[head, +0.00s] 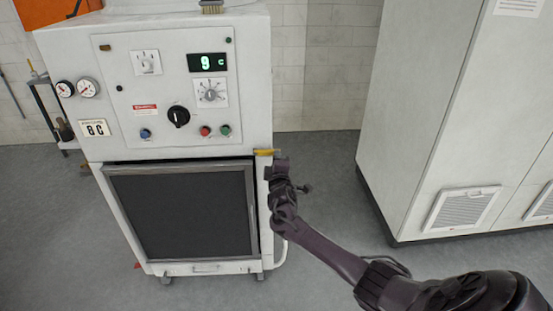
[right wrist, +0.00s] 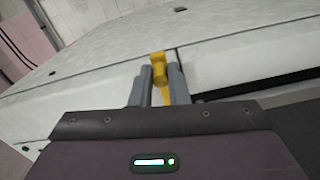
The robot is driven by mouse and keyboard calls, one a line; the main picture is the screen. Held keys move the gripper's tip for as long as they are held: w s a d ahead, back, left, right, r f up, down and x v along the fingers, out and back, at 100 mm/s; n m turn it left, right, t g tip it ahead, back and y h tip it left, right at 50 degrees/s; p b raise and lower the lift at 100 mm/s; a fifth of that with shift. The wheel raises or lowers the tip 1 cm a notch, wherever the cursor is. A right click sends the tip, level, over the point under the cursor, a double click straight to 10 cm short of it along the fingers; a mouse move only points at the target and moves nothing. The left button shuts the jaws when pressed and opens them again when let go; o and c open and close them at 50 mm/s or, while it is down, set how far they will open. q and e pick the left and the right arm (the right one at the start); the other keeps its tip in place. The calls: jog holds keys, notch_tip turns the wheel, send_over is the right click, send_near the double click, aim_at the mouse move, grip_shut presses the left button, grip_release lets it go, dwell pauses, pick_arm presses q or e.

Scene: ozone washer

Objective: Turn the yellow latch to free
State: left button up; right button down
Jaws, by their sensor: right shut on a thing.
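The yellow latch (head: 264,152) sits at the upper right corner of the dark door (head: 180,212) on the front of the white washer (head: 185,40). In the head view it lies roughly level, partly hidden by my right gripper (head: 277,162). In the right wrist view the yellow latch (right wrist: 158,68) stands between the two grey fingers of my right gripper (right wrist: 159,82), which are shut on it. My left gripper is not in view.
A control panel (head: 170,88) with a black knob and coloured buttons is above the door. A tall light cabinet (head: 450,110) stands to the right. Grey floor (head: 325,165) is clear between the washer and the cabinet.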

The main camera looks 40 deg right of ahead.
jog(key=shift+r+n, duration=0.1)
jog(key=shift+n, duration=0.2)
jog(key=c, duration=1.4)
grip_release()
jog(key=shift+w+a, duration=0.1)
jog(key=v, duration=0.8)
